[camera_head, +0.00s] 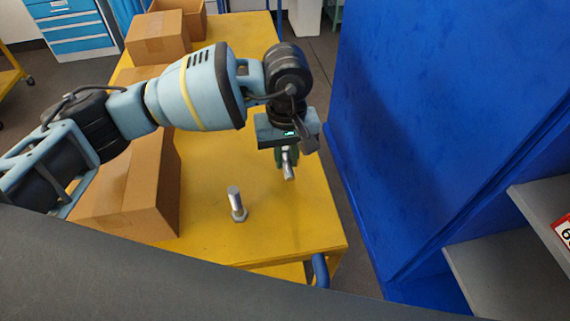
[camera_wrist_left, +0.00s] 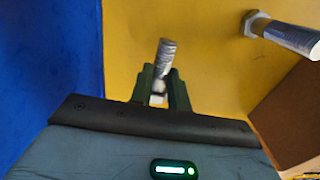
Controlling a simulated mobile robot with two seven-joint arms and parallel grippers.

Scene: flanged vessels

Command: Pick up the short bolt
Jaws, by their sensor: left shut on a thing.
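My left gripper (camera_head: 286,160) is over the right part of the yellow table, its fingers pointing down. It is shut on a silver bolt, which looks like the short bolt (camera_head: 289,172). In the left wrist view, the bolt (camera_wrist_left: 166,52) sticks out tilted between the two dark green fingers (camera_wrist_left: 160,88), which hide part of it. It appears to be above the table top, but the gap is hard to judge. A second, longer-looking bolt (camera_head: 236,200) stands upright on its head, to the left and nearer; it also shows in the left wrist view (camera_wrist_left: 290,36). My right gripper is not in view.
The yellow table (camera_head: 280,235) is bare around the standing bolt. A cardboard box (camera_head: 150,190) stands at its left, and more boxes (camera_head: 158,38) stand at the far end. A tall blue panel (camera_head: 440,120) rises close to the table's right side, with grey shelves (camera_head: 500,270) beyond.

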